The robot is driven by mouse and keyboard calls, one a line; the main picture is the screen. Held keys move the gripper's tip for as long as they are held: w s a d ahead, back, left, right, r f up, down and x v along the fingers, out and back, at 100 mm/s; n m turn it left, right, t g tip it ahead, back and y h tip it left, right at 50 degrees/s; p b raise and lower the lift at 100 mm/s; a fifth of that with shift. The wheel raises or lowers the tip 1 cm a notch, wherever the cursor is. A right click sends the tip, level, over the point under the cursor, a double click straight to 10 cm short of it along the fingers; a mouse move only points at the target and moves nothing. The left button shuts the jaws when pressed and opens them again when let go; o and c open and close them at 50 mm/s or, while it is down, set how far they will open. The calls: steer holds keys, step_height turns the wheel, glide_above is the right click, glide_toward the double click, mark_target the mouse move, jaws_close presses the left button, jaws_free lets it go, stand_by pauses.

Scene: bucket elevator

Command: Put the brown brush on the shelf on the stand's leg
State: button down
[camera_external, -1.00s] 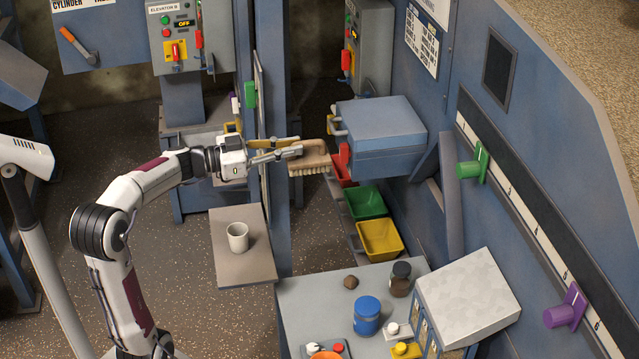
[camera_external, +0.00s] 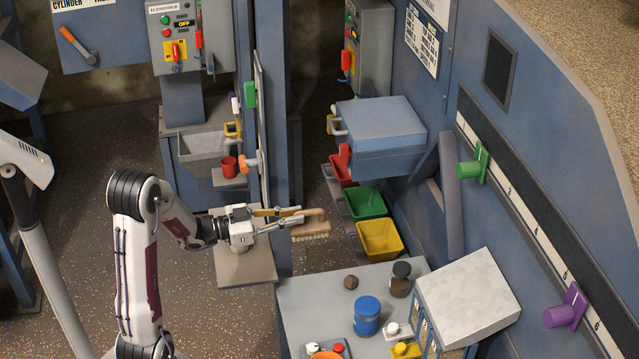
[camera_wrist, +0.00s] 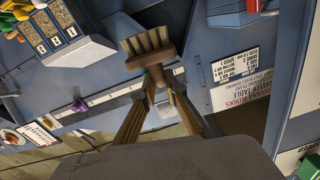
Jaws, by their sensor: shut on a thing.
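My gripper (camera_external: 296,218) is shut on the brown brush (camera_external: 314,230), which sticks out to the right of the fingers with its pale bristles facing down. In the wrist view the brush (camera_wrist: 150,52) is between the fingertips (camera_wrist: 159,92), its bristled head beyond them. The grey-brown shelf (camera_external: 245,270) beside the blue post (camera_external: 283,240) lies below and left of the brush, partly covered by my gripper. A smaller shelf (camera_external: 230,182) with a red cup (camera_external: 229,166) is higher up on the left.
Green (camera_external: 366,202) and yellow bins (camera_external: 380,240) lie right of the brush. The table (camera_external: 300,300) in front holds a blue jar (camera_external: 367,315), a dark-lidded jar (camera_external: 400,280) and small items. A blue box (camera_external: 380,125) stands above the bins.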

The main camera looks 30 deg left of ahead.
step_height(320, 180, down, 20)
steer(key=shift+f, duration=0.15)
stand_by(0.8)
steer(key=shift+f, duration=0.15)
steer(key=shift+f, duration=2.75)
steer(key=shift+f, duration=1.9)
steer(key=c, duration=2)
jaws_free()
steer(key=shift+c, duration=0.2)
steer(key=shift+f, duration=0.15)
steer(key=shift+a, duration=0.1)
